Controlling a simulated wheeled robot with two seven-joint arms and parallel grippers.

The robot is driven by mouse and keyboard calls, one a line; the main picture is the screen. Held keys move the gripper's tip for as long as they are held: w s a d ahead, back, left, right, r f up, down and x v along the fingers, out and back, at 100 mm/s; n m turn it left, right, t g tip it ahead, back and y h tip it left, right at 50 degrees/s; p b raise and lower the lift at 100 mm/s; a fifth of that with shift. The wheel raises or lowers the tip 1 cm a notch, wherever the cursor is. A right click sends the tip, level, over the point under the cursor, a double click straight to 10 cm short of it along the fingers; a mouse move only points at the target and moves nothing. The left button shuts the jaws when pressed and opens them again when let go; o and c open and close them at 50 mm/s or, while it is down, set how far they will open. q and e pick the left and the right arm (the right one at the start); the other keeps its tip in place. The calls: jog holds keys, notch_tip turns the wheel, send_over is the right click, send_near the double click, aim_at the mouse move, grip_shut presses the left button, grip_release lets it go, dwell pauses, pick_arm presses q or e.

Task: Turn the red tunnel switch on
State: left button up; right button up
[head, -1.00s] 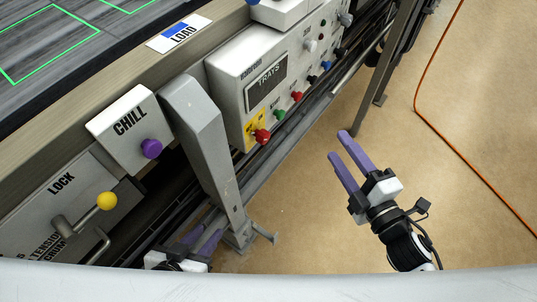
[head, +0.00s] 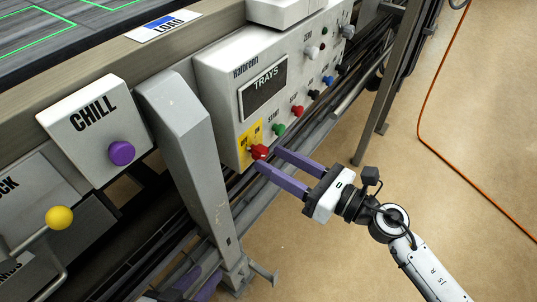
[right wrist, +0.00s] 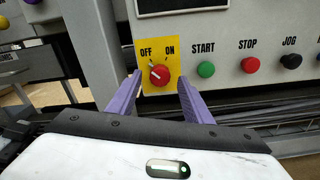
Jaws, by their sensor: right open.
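The red tunnel switch (head: 259,152) is a red knob on a yellow plate at the lower left corner of the white control panel. In the right wrist view the knob (right wrist: 159,74) sits below the words OFF and ON, its white mark pointing up and left toward OFF. My right gripper (head: 267,158) is open, with its purple fingertips near the knob, one on each side of it in the wrist view. I cannot tell whether they touch it. My left gripper (head: 204,278) shows only partly at the bottom, behind the grey post; its opening is unclear.
Green START (right wrist: 206,69) and red STOP (right wrist: 250,65) buttons sit right of the switch. The grey post (head: 190,140), purple CHILL knob (head: 121,153) and yellow-balled lever (head: 59,217) stand to the left. The floor at right is clear except for an orange cable (head: 425,120).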

aim_at(260, 153)
jog(key=shift+x, duration=1.3)
jog(key=c, duration=1.1)
jog(key=shift+o, duration=0.2)
